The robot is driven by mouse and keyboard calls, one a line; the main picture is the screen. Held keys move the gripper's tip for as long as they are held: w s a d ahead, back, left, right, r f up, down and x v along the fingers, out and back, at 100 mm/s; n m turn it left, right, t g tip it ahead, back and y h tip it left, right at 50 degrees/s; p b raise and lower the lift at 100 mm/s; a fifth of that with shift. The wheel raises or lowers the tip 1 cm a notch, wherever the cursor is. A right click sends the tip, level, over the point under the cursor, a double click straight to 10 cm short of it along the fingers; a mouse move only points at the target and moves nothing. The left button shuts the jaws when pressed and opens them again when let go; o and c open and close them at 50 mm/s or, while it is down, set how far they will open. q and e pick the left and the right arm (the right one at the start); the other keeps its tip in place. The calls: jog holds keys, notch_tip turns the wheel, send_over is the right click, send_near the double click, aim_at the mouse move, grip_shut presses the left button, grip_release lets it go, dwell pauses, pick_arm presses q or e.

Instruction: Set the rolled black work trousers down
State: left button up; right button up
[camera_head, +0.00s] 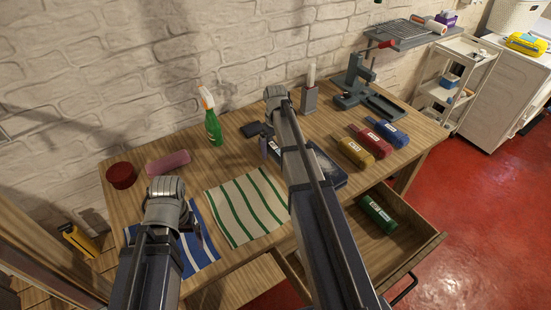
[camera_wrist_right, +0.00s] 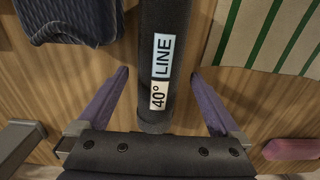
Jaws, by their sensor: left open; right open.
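The rolled black work trousers (camera_wrist_right: 165,45), with a white and pale blue label reading "40° LINE", lie between the two fingers of my right gripper (camera_wrist_right: 160,74) in the right wrist view. The fingers are open, with a gap on each side of the roll. The roll appears to rest on the wooden tabletop. In the head view only a dark part of the roll (camera_head: 256,129) shows beside my right gripper (camera_head: 264,147); my right arm hides the rest. My left gripper (camera_head: 190,222) is open above the blue-striped cloth; its fingertips are mostly hidden.
A green-striped cloth (camera_head: 245,207) lies between my arms, a blue-striped cloth (camera_head: 200,252) at left. A dark folded item (camera_head: 328,168) lies right of my right arm. Yellow (camera_head: 354,152), red (camera_head: 375,140) and blue (camera_head: 392,133) rolls lie further right. The drawer (camera_head: 415,248) is open.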

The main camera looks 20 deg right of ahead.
jog(key=shift+c, duration=0.2)
grip_shut()
dwell(0.6)
